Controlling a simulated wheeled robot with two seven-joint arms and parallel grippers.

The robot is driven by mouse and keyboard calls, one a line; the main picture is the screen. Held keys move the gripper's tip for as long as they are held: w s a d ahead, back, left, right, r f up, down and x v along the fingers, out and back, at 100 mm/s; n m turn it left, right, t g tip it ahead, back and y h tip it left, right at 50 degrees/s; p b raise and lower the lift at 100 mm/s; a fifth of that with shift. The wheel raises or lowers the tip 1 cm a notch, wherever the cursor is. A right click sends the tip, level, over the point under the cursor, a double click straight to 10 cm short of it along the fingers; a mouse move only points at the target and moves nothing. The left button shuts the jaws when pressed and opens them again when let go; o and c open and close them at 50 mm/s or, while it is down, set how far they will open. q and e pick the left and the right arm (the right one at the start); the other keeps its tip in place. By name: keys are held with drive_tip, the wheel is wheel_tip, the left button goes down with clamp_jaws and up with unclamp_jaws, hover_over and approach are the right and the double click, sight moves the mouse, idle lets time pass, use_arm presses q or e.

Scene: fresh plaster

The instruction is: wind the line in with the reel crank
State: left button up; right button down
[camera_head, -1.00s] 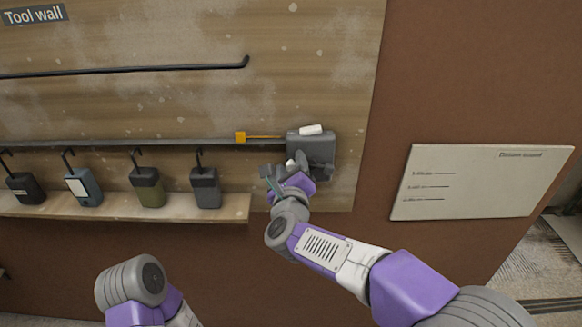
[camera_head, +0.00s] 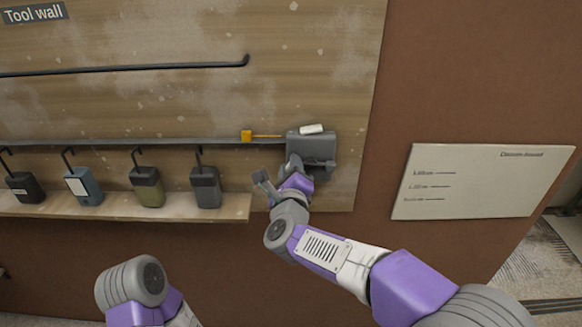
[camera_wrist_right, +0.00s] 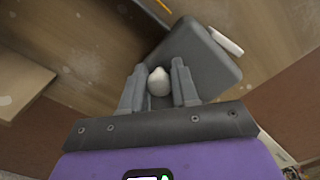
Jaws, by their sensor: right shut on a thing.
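The grey reel box (camera_head: 318,147) is mounted at the right end of the wooden tool wall; it also shows in the wrist view (camera_wrist_right: 195,55). A short orange line (camera_head: 268,136) runs from its left side to an orange block (camera_head: 246,136). My right gripper (camera_head: 282,172) is at the lower left front of the reel. In the wrist view its fingers are shut on the pale rounded crank knob (camera_wrist_right: 159,83). The crank's arm is hidden by the gripper. Of my left arm only a grey and purple part shows at the bottom; its gripper is out of view.
A white piece (camera_head: 311,129) sits on top of the reel. Several devices hang from hooks along a wooden ledge (camera_head: 120,206) to the left. A black rail (camera_head: 130,70) crosses the wall above. A white sign (camera_head: 480,182) is on the brown wall at right.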

wheel_tip(320, 180, down, 2)
drive_tip(key=n, duration=0.3)
drive_tip(key=shift+f+n, duration=0.2)
drive_tip(key=shift+n, duration=0.1)
drive_tip(key=shift+d+f+n+p, duration=0.1)
drive_tip(key=shift+d+f+n, duration=0.45)
drive_tip(key=shift+n, duration=1.35)
drive_tip(key=shift+d+f+n+p, duration=0.15)
drive_tip(key=shift+d+f+n, duration=0.4)
drive_tip(key=shift+n, duration=1.35)
drive_tip(key=shift+d+f+n+p, duration=0.1)
drive_tip(key=shift+d+f+n, duration=0.45)
drive_tip(key=shift+n, duration=1.35)
drive_tip(key=shift+d, duration=0.1)
drive_tip(key=c, duration=0.9)
unclamp_jaws()
drive_tip(key=shift+d+r, duration=0.1)
drive_tip(key=shift+r, duration=0.05)
drive_tip(key=shift+s+a, duration=0.1)
drive_tip(key=shift+a, duration=0.1)
